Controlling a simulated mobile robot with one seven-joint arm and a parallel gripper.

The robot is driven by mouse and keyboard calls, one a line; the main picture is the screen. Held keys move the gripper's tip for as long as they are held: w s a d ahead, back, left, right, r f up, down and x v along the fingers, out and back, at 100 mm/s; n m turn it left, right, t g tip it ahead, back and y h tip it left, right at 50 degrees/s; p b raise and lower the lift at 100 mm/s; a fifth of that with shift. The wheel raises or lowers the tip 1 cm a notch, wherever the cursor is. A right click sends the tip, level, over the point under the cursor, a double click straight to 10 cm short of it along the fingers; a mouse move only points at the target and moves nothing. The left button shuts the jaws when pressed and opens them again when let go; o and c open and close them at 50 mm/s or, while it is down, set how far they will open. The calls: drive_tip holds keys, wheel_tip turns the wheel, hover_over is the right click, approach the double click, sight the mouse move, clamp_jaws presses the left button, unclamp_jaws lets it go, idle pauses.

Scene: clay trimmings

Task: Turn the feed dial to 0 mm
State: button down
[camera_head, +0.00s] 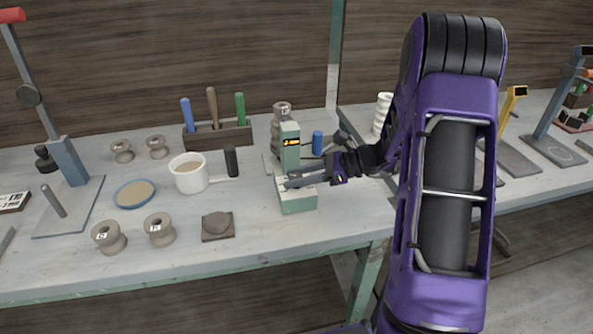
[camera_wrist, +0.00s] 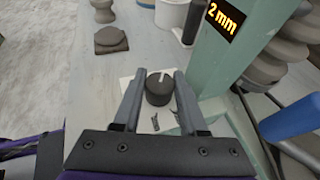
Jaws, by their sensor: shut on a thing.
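The feed dial (camera_wrist: 159,87) is a round black knob with a white pointer line, on a pale plate with small dark marks. In the wrist view the pointer aims up and slightly right. My gripper (camera_wrist: 157,82) has one finger on each side of the dial and is shut on it. The display (camera_wrist: 225,18) on the green post reads 2 mm in orange. In the head view my gripper (camera_head: 289,184) is over the low front of the green machine (camera_head: 298,203), and its fingers hide the dial.
A blue cylinder (camera_head: 318,143) and stacked grey spools (camera_head: 282,112) are close behind. A dark clay piece (camera_head: 217,226) lies in front left. The table's front edge is near.

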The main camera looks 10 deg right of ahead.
drive_tip(key=n+g+p, duration=0.2)
drive_tip(key=n+g, duration=0.4)
drive_tip(key=g, duration=0.1)
drive_tip(key=shift+y, duration=0.3)
drive_tip(key=shift+p, duration=0.3)
drive_tip(key=c, duration=0.7)
unclamp_jaws()
drive_tip(key=shift+c, duration=0.2)
drive_tip(key=v, duration=1.7)
drive_tip(key=shift+w+d+p, duration=0.2)
drive_tip(key=shift+w+p, duration=0.1)
drive_tip(key=shift+p, duration=0.1)
